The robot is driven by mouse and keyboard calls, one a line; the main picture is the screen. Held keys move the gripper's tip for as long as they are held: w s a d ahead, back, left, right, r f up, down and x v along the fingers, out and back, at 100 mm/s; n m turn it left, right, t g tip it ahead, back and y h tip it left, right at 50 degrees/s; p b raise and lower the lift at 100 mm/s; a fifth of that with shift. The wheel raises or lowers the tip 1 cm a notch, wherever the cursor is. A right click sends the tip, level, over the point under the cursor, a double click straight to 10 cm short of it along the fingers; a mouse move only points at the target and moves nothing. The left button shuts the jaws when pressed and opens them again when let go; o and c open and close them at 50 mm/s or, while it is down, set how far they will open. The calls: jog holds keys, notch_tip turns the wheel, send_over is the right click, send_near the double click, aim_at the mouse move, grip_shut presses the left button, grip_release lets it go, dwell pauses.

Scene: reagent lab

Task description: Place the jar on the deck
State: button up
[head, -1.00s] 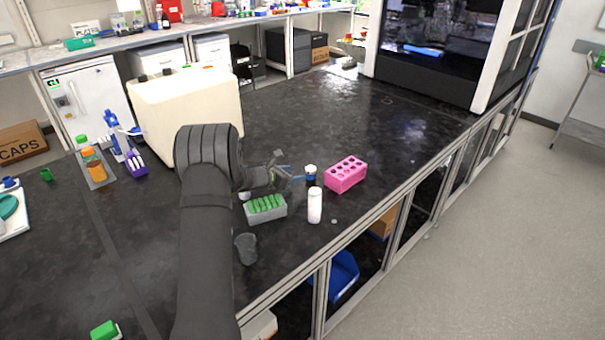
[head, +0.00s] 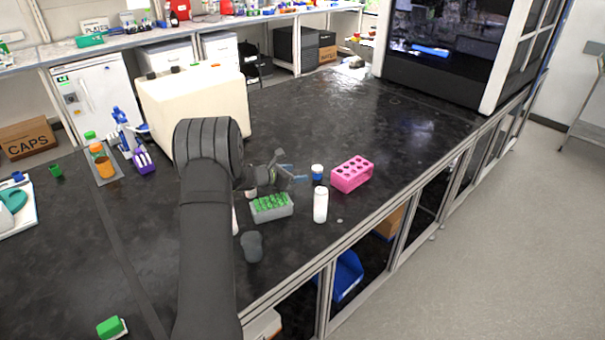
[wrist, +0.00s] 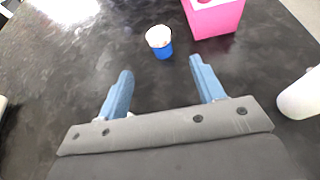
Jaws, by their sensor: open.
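A small jar with a blue body and white cap (head: 317,173) stands upright on the black bench. In the wrist view the jar (wrist: 160,43) is just beyond the fingertips, roughly centred between them. My gripper (head: 296,174) is low over the bench to the left of the jar, its blue fingers spread toward it. In the wrist view my gripper (wrist: 161,68) is open and empty, and its fingers do not touch the jar. A large instrument with a dark interior (head: 430,60) stands at the back right; I cannot tell whether it holds the deck.
A pink rack (head: 352,175) stands right of the jar. A white bottle (head: 320,205) stands in front of it. A grey box of green-topped tubes (head: 272,208) and a dark cup (head: 252,247) are nearby. The bench behind the jar is clear up to the instrument.

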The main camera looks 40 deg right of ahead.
aim_at(314, 172)
notch_tip(314, 172, up, 7)
jog(key=a, duration=0.1)
jog(key=a+f, duration=0.4)
jog(key=f, duration=0.1)
jog(key=shift+s, duration=0.15)
jog(key=shift+d+f, duration=0.25)
jog(key=shift+f, duration=0.1)
jog(key=x, duration=1.1)
jog(key=shift+d, duration=0.3)
jog(key=shift+x, duration=2.7)
jog(key=shift+r, duration=0.1)
